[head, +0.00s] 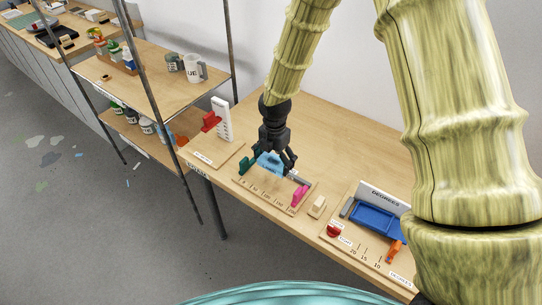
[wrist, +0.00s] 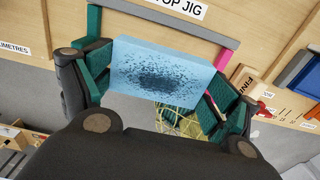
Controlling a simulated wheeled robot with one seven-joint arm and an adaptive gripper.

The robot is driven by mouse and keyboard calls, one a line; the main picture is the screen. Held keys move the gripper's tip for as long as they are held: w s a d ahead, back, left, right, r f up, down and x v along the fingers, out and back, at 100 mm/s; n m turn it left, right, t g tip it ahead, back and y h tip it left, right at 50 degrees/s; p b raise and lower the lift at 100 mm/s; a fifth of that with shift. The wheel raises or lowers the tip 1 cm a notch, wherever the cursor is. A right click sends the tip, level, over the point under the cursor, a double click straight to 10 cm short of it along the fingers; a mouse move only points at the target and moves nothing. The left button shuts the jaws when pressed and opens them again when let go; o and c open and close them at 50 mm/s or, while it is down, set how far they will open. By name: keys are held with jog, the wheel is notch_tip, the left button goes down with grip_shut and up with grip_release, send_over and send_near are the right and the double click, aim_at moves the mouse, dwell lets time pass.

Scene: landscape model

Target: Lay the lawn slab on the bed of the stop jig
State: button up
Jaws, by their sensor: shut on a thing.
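The lawn slab (wrist: 150,62) is a light blue block with dark speckles, and my gripper (wrist: 158,88) is shut on it by two opposite sides. In the head view the blue slab (head: 267,161) shows below my gripper (head: 275,165), over the back of the stop jig (head: 262,190). The jig is a wooden board with a marked scale, a green block (head: 247,164) at its left, a grey bar (head: 298,178) at its back and a magenta piece (head: 300,195) at its right. I cannot tell whether the slab touches the bed.
A board with a red slider and white upright (head: 222,120) stands left of the jig. A small cream block (head: 317,206) lies to its right, then the degrees jig with a blue tray (head: 375,222). The table behind the jigs is clear. Shelves with mugs stand at left.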

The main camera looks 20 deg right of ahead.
aim_at(274, 181)
jog(key=shift+s+d+r, duration=0.1)
jog(key=shift+s+r, duration=0.3)
jog(key=shift+s, duration=0.1)
jog(key=shift+w+f, duration=0.9)
jog(key=shift+f, duration=0.1)
jog(key=shift+s+f, duration=0.5)
jog(key=shift+f, duration=0.05)
jog(key=shift+w+f+b, duration=0.15)
jog(key=shift+f+b, duration=0.15)
jog(key=shift+f, duration=0.3)
jog(key=shift+w+f+b, duration=0.15)
jog(key=shift+f+b, duration=0.15)
jog(key=shift+f, duration=0.3)
jog(key=shift+s+f+b, duration=0.2)
jog(key=shift+f+b, duration=0.1)
jog(key=shift+f, duration=0.4)
jog(key=shift+w+f, duration=0.1)
jog(key=shift+f, duration=0.4)
jog(key=shift+p, duration=0.35)
jog(key=shift+f, duration=0.55)
dwell(1.3)
